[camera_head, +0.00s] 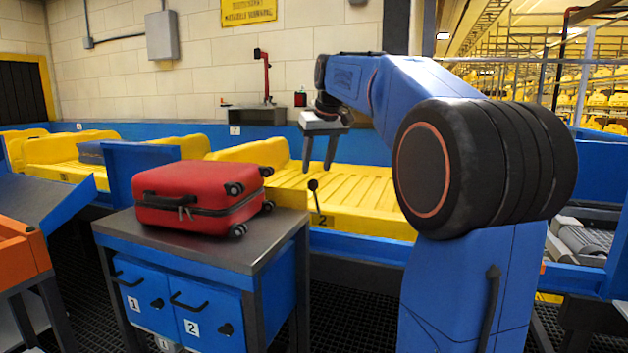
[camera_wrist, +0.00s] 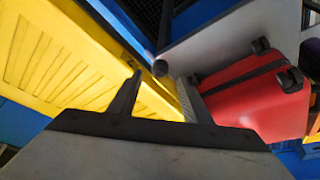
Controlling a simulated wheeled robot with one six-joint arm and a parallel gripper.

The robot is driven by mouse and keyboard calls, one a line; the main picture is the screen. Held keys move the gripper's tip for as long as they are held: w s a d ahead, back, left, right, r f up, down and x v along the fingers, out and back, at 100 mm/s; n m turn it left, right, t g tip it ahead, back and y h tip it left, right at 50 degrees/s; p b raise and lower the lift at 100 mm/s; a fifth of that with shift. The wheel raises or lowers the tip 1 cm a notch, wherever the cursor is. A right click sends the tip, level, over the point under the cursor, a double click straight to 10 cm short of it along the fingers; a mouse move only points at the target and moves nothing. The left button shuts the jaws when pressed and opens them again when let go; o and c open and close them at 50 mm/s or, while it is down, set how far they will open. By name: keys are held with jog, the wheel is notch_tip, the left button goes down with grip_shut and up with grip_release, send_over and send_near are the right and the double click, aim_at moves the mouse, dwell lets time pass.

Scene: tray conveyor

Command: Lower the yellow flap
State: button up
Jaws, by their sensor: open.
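The yellow front panel marked 2 (camera_head: 372,224) runs along the near side of a ribbed yellow tray (camera_head: 345,188); I take it for the flap. A short lever with a black ball knob (camera_head: 313,185) stands upright by its left end. My gripper (camera_head: 318,168) is open and empty, pointing down just above the knob in the head view. In the wrist view the black knob (camera_wrist: 160,68) shows between and just beyond the fingertips (camera_wrist: 161,77). The yellow tray (camera_wrist: 60,65) fills the left side there. My gripper hides part of the panel in the wrist view.
A red suitcase (camera_head: 200,197) lies on a grey-topped blue cabinet (camera_head: 245,252) left of the lever, close to my gripper's right finger in the wrist view (camera_wrist: 262,90). More yellow trays (camera_head: 65,150) stand at the far left. An orange bin (camera_head: 20,250) is at the left edge.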

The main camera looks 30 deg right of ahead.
aim_at(314, 180)
jog(key=shift+x, duration=2.9)
grip_shut()
